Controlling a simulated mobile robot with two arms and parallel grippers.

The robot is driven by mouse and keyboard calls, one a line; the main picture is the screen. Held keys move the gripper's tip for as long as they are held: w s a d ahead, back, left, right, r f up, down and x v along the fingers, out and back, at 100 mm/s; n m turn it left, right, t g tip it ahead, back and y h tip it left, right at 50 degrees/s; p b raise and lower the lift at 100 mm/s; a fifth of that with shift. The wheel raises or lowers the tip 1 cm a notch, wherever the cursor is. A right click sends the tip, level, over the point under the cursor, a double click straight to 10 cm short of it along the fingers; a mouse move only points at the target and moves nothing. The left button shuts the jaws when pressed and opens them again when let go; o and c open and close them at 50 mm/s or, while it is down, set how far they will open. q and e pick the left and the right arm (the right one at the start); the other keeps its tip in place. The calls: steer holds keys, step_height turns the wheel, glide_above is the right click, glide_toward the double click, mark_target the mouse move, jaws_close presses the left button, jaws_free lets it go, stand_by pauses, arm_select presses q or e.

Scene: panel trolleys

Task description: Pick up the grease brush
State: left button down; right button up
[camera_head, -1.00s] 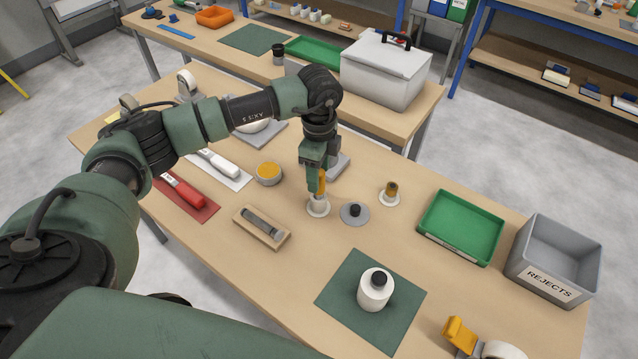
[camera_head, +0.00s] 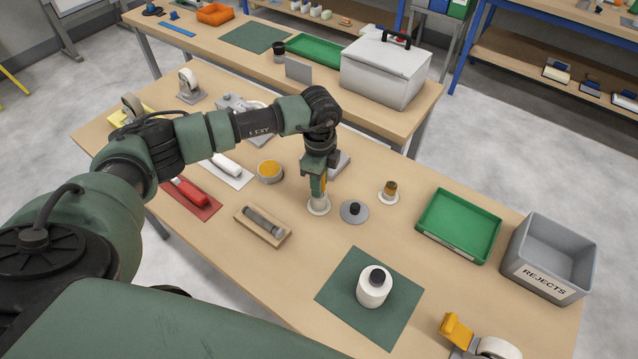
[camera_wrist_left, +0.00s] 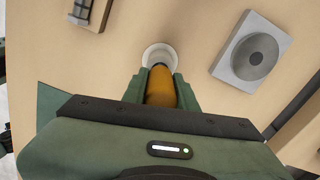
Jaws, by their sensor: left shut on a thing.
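The grease brush shows as an orange-yellow handle (camera_head: 323,185) standing upright, its lower end at a white round holder (camera_head: 318,206) on the near bench. My left gripper (camera_head: 317,187) points down at the handle and is shut on it. In the left wrist view the orange handle (camera_wrist_left: 160,88) lies between the two green fingers, with the white holder (camera_wrist_left: 158,54) just beyond. The bristles are hidden. I cannot tell whether the brush is clear of the holder. My right gripper is not in view.
A grey disc with a black knob (camera_head: 354,211) lies close right of the holder. A tin of orange grease (camera_head: 270,171) stands left, a wooden block with a dark bar (camera_head: 263,225) nearer. A green tray (camera_head: 459,226) and grey rejects bin (camera_head: 550,257) are at right.

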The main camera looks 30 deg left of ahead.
arm_select(q)
step_height(320, 180, up, 20)
steer(key=b, duration=0.4)
stand_by(0.8)
